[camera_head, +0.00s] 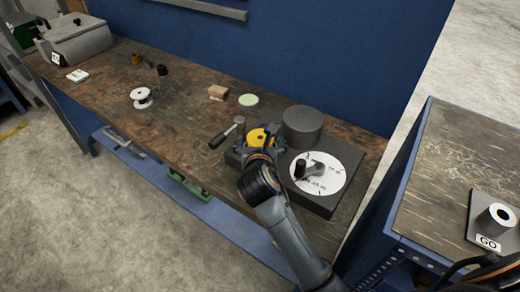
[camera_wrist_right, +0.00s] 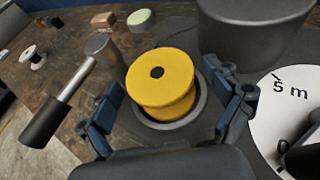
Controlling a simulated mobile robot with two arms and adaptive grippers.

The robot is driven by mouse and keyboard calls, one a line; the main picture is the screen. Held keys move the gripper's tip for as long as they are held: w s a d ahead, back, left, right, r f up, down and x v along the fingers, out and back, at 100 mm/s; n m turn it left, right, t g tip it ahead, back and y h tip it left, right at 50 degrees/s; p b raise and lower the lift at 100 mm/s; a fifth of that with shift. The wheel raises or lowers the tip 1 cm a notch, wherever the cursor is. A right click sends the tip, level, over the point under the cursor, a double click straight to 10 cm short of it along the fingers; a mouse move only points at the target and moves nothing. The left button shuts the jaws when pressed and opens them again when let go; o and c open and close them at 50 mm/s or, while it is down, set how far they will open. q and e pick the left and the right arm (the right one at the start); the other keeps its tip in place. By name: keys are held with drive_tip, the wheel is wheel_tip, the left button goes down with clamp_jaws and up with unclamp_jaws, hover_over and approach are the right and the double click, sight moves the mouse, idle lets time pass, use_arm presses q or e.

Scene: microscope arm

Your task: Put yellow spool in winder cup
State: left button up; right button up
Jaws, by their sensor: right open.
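The yellow spool (camera_wrist_right: 160,78) sits in the round grey winder cup (camera_wrist_right: 196,112) in the right wrist view. It looks slightly tilted, and its lower part is hidden by the cup's rim. In the head view the spool (camera_head: 259,136) shows above my right gripper. My right gripper (camera_wrist_right: 172,92) is open, with its blue fingers on either side of the spool and apart from it. In the head view the right gripper (camera_head: 262,142) reaches over the winder base (camera_head: 318,204). My left gripper is not in view.
A hand crank (camera_head: 226,134) stands left of the cup. A grey cylinder (camera_head: 302,126) and a white dial (camera_head: 322,176) with a knob are to its right. A white spool (camera_head: 141,97), a brown block (camera_head: 218,92) and a pale green disc (camera_head: 248,101) lie on the bench (camera_head: 180,130).

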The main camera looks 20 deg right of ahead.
drive_tip(key=v, duration=1.1)
drive_tip(key=shift+s, duration=0.2)
